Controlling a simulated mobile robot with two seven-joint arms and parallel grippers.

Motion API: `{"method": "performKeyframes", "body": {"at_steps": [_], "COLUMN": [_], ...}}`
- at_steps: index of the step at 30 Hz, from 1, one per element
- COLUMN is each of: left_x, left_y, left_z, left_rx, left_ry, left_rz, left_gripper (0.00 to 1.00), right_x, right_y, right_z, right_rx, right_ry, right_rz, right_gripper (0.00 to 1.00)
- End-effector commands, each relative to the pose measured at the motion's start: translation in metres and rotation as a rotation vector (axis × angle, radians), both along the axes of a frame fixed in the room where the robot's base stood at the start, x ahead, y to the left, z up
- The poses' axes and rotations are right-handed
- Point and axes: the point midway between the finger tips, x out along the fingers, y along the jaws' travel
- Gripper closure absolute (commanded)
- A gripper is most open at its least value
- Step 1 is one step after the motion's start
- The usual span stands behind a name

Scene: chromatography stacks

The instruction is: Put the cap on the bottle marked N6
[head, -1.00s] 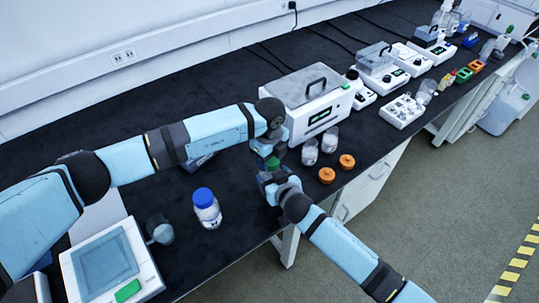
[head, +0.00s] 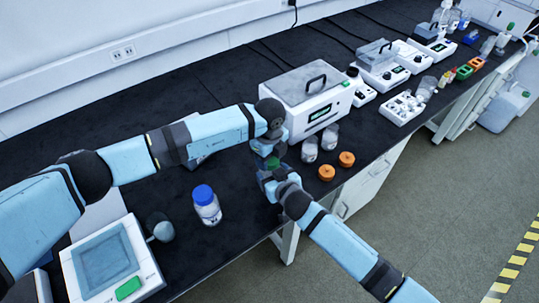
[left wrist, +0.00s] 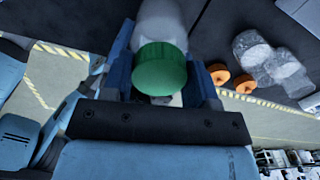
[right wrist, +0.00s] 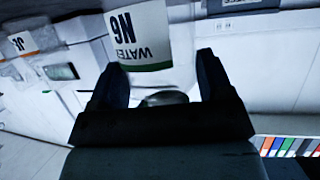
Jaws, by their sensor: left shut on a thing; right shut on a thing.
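The green cap (left wrist: 160,68) is between the fingers of my left gripper (left wrist: 160,80), which is shut on it. It also shows in the head view (head: 272,163), between my two grippers. The bottle marked N6 (right wrist: 140,35) has a white label with a green stripe, upside down in the right wrist view. My right gripper (right wrist: 160,95) is shut on this bottle. In the head view my left gripper (head: 268,150) is just above my right gripper (head: 270,178). A pale bottle body shows right behind the cap in the left wrist view. I cannot tell whether the cap touches the bottle's neck.
A blue-capped bottle (head: 207,206) stands on the black bench at left. Two clear containers (head: 310,148) and two orange caps (head: 326,173) are right of my grippers. A white lidded bath (head: 307,95) is behind them. The bench's front edge runs close by my right arm.

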Motion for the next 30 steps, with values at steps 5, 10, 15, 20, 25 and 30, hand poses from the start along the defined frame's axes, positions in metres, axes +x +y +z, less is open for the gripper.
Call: {"method": "performKeyframes", "body": {"at_steps": [5,10,15,20,25,30], "left_x": [0.0011,0.0020,0.0016,0.0014,0.0013,0.0013], "left_y": [-0.0004,-0.0015,-0.0027,-0.0030,-0.0031,-0.0032], "left_z": [0.0014,0.0016,0.0009,0.0009,0.0009,0.0009], "left_rx": [0.001,0.002,0.001,-0.001,-0.001,-0.001], "left_ry": [-0.001,-0.002,-0.001,-0.001,-0.001,-0.001], "left_rz": [-0.169,-0.525,-0.780,-0.853,-0.852,-0.851], "left_gripper": [0.72,0.72,0.72,0.72,0.72,0.21], "right_x": [-0.0001,-0.0001,-0.0001,-0.0001,-0.0001,-0.0002], "right_y": [0.0001,0.0000,0.0000,-0.0001,-0.0002,-0.0002], "right_z": [-0.0001,-0.0002,-0.0003,-0.0004,-0.0005,-0.0006], "right_rx": [0.000,0.000,0.000,0.000,0.000,0.000], "right_ry": [0.000,0.000,0.001,0.001,0.001,0.001], "right_rz": [0.000,0.000,0.000,0.000,0.000,0.000], "right_gripper": [0.93,0.93,0.93,0.93,0.93,0.93]}}
